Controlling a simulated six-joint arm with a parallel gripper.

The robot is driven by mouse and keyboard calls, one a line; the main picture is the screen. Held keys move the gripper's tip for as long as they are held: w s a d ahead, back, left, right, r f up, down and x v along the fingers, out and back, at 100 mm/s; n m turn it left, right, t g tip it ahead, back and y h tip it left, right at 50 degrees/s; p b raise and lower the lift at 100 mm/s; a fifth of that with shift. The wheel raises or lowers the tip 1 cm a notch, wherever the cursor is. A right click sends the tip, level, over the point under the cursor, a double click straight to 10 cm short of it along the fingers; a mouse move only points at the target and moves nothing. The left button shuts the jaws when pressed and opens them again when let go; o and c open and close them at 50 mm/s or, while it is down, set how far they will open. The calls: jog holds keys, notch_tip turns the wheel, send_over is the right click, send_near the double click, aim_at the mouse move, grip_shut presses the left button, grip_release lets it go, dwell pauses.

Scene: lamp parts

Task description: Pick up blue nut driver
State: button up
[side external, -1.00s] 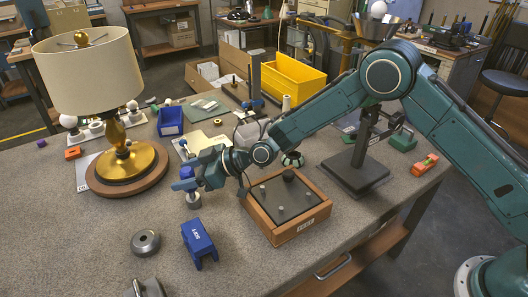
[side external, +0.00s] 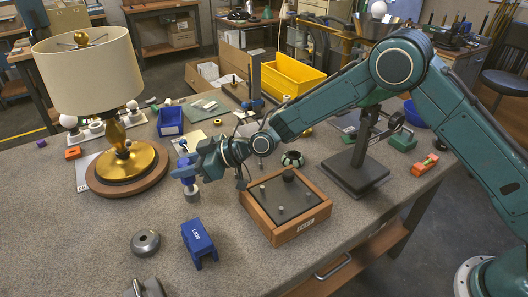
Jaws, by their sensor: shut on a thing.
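The blue nut driver (side external: 184,171) stands roughly upright at the end of my arm, left of the wooden tray. A grey metal cylinder (side external: 192,192) shows directly below it; I cannot tell whether it is part of the driver. My gripper (side external: 190,168) is shut on the blue nut driver, reaching it from the right. The fingers are small and partly merge with the blue, so the exact contact is hard to see. Whether the driver's lower end is clear of the table cannot be told.
A wooden tray (side external: 257,216) with grey pegs lies right of my gripper. A blue block (side external: 199,242) and a grey ring (side external: 146,242) are in front. The brass lamp (side external: 127,165) stands left. A blue bin (side external: 170,122) is behind. Bare table lies at front left.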

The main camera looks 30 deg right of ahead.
notch_tip(320, 180, up, 18)
jog(key=shift+f, duration=0.25)
dwell(0.6)
